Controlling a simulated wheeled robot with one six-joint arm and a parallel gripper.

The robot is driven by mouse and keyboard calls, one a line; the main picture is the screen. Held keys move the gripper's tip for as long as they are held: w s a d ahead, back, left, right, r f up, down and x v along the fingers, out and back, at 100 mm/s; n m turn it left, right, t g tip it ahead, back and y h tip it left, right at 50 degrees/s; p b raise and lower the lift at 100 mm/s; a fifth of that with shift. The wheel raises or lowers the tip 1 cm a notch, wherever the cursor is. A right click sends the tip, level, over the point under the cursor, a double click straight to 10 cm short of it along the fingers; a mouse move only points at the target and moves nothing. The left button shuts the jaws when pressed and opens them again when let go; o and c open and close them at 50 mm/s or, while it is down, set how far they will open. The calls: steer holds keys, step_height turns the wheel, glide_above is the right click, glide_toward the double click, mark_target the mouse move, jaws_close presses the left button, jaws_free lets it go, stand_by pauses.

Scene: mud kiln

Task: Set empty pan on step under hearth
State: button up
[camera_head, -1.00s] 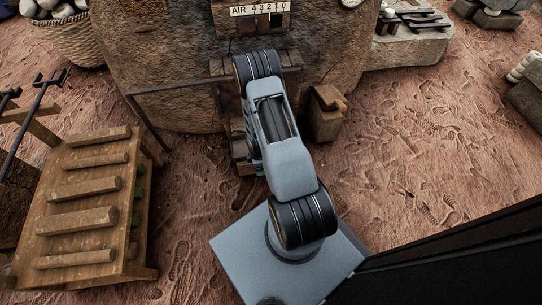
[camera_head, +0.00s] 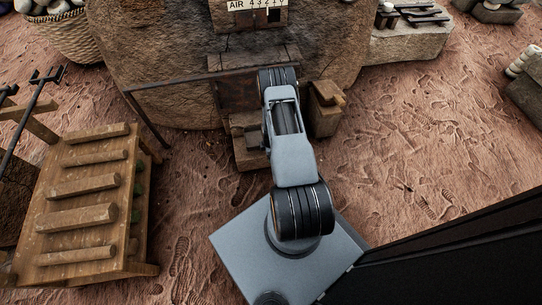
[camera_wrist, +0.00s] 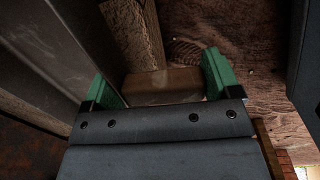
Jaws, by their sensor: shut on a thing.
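My gripper's green fingers (camera_wrist: 162,80) are shut on a brown, wood-like piece (camera_wrist: 160,84), which looks like part of the pan; they stand on either side of it. The rest of the pan cannot be made out clearly, and its inside is not visible. In the head view my arm covers the gripper and what it holds. The hearth opening (camera_head: 236,92) is low in the front of the big mud kiln (camera_head: 150,85). The step (camera_head: 243,150) juts out below it, partly hidden by my arm.
A block with a wooden piece on top (camera_head: 326,112) stands just right of the hearth. A metal bar (camera_head: 170,85) crosses the kiln front on the left. A slatted wooden rack (camera_head: 85,200) stands at left. Open ground lies at right.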

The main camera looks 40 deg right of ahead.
steer(key=shift+w+d+f+b, duration=0.15)
steer(key=shift+f+b, duration=0.35)
steer(key=shift+f, duration=0.45)
steer(key=shift+d+f+b, duration=0.15)
steer(key=shift+f+b, duration=0.35)
steer(key=shift+f, duration=0.4)
steer(key=shift+f, duration=0.1)
steer(key=shift+f+b, duration=0.15)
steer(key=shift+b, duration=0.15)
steer(key=o, duration=1.2)
steer(key=shift+o, duration=0.2)
